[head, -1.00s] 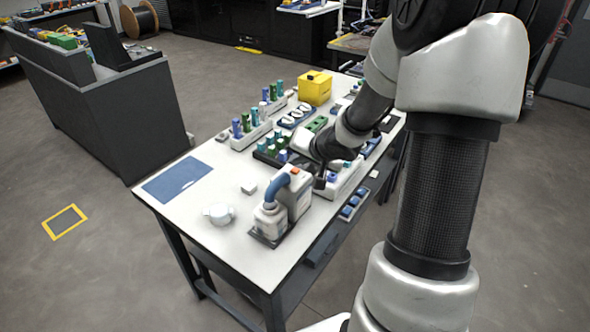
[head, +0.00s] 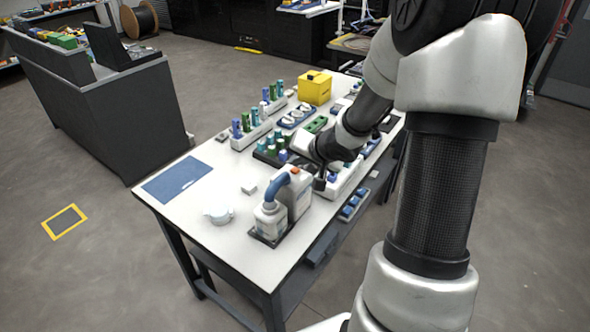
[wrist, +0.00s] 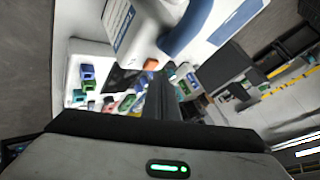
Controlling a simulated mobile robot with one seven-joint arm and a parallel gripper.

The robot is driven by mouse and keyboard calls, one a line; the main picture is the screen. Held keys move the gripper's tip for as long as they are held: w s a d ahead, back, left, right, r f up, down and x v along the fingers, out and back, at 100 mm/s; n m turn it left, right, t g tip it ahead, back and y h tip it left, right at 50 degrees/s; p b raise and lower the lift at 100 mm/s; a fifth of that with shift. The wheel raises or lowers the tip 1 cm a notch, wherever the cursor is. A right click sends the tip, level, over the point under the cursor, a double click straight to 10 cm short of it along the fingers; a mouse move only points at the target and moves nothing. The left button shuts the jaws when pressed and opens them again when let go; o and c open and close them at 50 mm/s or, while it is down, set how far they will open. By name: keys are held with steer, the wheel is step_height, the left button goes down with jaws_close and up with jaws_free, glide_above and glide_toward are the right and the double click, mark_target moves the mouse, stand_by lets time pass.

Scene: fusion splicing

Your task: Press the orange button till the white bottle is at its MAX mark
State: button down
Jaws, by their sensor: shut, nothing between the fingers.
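The white dispenser (head: 298,197) stands near the front of the bench, with a thick blue hose (head: 275,186) curving from its top down to the white bottle (head: 268,222). The bottle stands upright in a dark tray beside it. Its fill level and MAX mark are too small to read. The orange button (head: 295,170) is on top of the dispenser; it also shows in the wrist view (wrist: 151,64). My gripper (wrist: 165,82) is shut and empty, its fingertips close to the button. I cannot tell whether they touch it.
A white cup (head: 219,214) and a small white block (head: 249,187) lie left of the dispenser. Racks of green and blue bottles (head: 250,134) and a yellow box (head: 314,90) stand behind. A blue mat (head: 177,180) lies flat at the left; bench around it is clear.

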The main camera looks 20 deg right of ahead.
steer(key=shift+f, duration=0.7)
stand_by(0.8)
steer(key=shift+r, duration=0.1)
steer(key=shift+r+p, duration=0.8)
steer(key=shift+p, duration=0.15)
step_height(320, 180, up, 5)
steer(key=p, duration=0.6)
stand_by(0.4)
